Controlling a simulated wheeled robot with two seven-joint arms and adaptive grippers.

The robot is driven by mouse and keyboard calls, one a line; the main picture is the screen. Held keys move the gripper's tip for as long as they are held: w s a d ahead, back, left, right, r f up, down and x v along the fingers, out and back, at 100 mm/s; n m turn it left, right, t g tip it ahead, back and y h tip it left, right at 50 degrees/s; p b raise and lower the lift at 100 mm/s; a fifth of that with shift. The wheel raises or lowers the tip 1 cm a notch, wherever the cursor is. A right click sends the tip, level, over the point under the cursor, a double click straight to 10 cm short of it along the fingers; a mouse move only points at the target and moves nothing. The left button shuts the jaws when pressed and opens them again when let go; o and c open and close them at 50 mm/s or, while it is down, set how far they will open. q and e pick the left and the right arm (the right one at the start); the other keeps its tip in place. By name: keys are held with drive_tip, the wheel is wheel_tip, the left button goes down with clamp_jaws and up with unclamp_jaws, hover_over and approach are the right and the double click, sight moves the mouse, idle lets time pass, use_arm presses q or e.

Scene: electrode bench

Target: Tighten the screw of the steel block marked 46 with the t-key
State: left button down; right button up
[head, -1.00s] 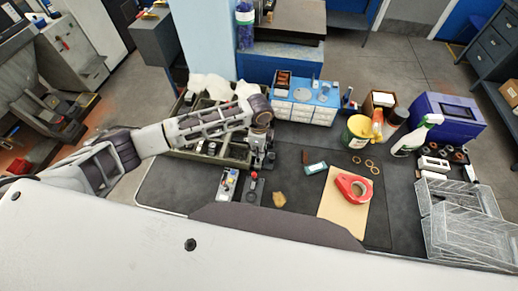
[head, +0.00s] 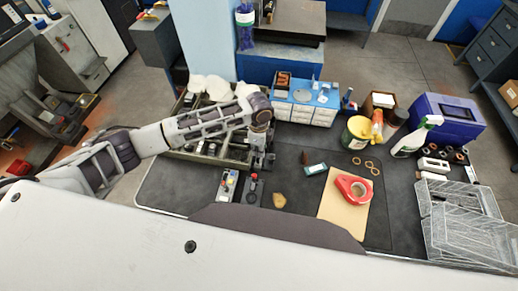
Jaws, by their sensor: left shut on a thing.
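My left gripper (head: 261,161) points down at the front right corner of the grey-green tray (head: 176,151). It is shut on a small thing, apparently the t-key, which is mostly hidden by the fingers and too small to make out. The tray holds several small metallic parts and blocks; my left forearm covers part of it. No number 46 can be read on any block, and no screw can be made out. My right gripper is not in view.
In front of the gripper stand a dark device with a red knob (head: 253,177) and a small multicoloured box (head: 227,185). A blue-and-white drawer unit (head: 303,106) stands behind. A red tape roll (head: 353,188) lies on a brown board (head: 340,215).

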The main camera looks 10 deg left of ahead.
use_arm(q)
drive_tip(key=shift+r, duration=0.4)
idle(0.7)
